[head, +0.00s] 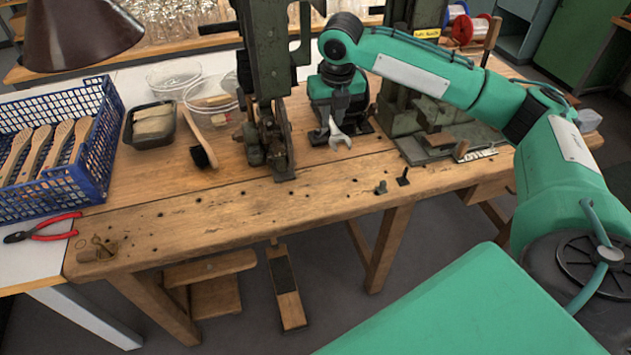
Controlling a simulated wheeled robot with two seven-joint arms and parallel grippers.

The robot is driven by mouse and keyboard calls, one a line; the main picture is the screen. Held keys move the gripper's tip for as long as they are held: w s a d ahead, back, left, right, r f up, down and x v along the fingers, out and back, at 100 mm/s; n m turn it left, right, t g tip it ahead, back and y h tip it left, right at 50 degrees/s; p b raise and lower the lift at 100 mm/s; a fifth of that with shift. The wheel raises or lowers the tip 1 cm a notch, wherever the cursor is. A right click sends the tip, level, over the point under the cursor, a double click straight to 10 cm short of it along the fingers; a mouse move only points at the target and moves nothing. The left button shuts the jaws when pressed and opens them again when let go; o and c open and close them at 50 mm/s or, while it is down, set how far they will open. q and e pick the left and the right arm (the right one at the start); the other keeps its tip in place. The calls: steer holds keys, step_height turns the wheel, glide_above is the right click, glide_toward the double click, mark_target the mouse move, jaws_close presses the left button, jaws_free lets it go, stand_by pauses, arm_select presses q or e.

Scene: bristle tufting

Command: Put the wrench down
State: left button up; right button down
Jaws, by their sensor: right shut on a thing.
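My right gripper (337,112) is in the head view, at the right of the tall dark green machine (265,70). It points down over the wooden bench and is shut on a silver wrench (340,139). The open jaw end of the wrench shows below the fingers; the rest is hidden by the gripper. I cannot tell whether the wrench touches the bench top or the dark plate around it. My left gripper is not in view.
The wooden bench (300,205) has a bare front strip. A blue crate (107,150) with wooden brush handles, red pliers (50,229), a black tub (128,137) and a brush (201,157) are at the left. A second machine (440,150) stands right of the gripper.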

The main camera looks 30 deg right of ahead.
mark_target(328, 185)
steer(key=shift+f, duration=0.25)
step_height(328, 185, down, 20)
steer(key=shift+w+r, duration=0.1)
steer(key=shift+r, duration=0.1)
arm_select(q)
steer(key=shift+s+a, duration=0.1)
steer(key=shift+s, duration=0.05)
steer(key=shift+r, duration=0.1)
arm_select(e)
steer(key=shift+f, duration=0.1)
steer(key=c, duration=1.3)
jaws_free()
steer(key=shift+c, duration=0.2)
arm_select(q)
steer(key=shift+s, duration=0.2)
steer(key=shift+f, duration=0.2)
